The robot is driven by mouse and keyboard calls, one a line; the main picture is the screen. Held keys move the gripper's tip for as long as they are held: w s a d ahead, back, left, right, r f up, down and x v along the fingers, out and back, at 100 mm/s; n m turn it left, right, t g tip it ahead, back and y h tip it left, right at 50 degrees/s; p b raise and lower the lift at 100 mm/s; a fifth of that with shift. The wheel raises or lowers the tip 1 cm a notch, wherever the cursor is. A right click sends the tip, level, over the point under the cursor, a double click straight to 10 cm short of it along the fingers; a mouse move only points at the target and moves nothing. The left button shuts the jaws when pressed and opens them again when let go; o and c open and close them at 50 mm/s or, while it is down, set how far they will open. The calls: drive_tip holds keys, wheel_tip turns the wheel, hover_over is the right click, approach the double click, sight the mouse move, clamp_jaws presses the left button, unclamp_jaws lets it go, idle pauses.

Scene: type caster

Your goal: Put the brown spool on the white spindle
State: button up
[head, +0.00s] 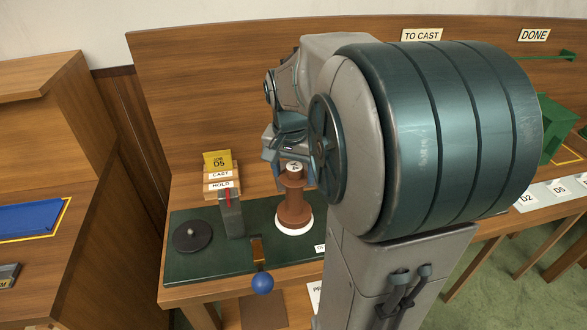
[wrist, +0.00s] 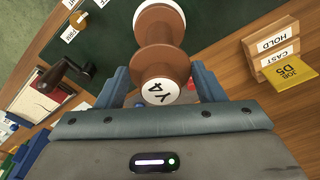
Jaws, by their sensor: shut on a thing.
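The brown spool (head: 293,205) is upright, with a white top label that reads Y4 in the wrist view (wrist: 158,58). My gripper (head: 291,170) is shut on the spool near its top, and the wrist view shows a blue finger (wrist: 207,84) on each side of it. A white round base (head: 294,229), which looks like the white spindle's, lies directly below the spool on the green board. Its edge also shows past the spool in the wrist view (wrist: 167,6). The spindle's post is hidden, and I cannot tell whether the spool rests on the base.
Wooden blocks labelled CAST and HOLD (head: 221,181) stand behind. My arm hides the board's right side.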

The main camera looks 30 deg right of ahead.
drive_tip(key=shift+f+b, duration=0.3)
drive_tip(key=shift+f, duration=0.1)
drive_tip(key=o, duration=1.4)
drive_tip(key=shift+r+p, duration=2.4)
drive_tip(key=shift+r, duration=0.7)
drive_tip(key=s+a+n, duration=0.3)
drive_tip(key=s+a, duration=0.1)
drive_tip(key=s+a+f+n+t, duration=0.1)
drive_tip(key=s+a+n, duration=0.2)
drive_tip(key=s, duration=0.1)
drive_tip(key=s+a+f+n+t+y, duration=0.1)
drive_tip(key=s+a+n, duration=0.2)
drive_tip(key=s+a, duration=0.1)
drive_tip(key=shift+s+a+n, duration=0.2)
drive_tip(key=shift+a+n, duration=0.1)
